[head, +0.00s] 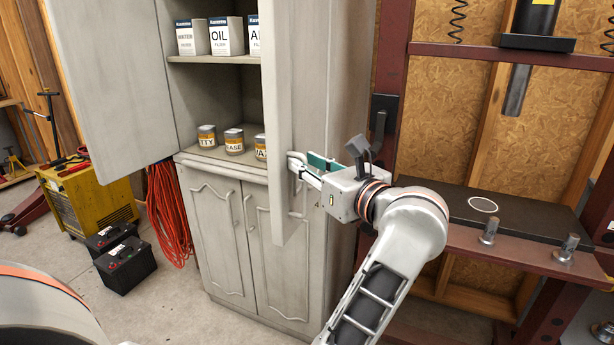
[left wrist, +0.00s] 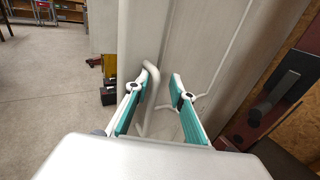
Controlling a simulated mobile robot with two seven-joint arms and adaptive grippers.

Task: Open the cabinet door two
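The pale grey cabinet (head: 218,165) has two upper doors. The left upper door (head: 115,85) stands wide open. The right upper door (head: 285,110) is also swung out and shows nearly edge-on. My left gripper (head: 301,170) is at the lower part of this right door, on its right side. In the left wrist view my left gripper (left wrist: 163,80) has its fingers apart, with the curved pale door handle (left wrist: 150,95) between them, close to the left finger. I cannot tell whether they touch. My right gripper is not in view.
Cans (head: 234,140) and filter boxes (head: 227,36) stand on the cabinet shelves. Lower doors (head: 218,225) are shut. A yellow machine (head: 85,205) and black batteries (head: 125,263) stand on the floor at left. A red-framed press with a dark bench (head: 510,215) is at right.

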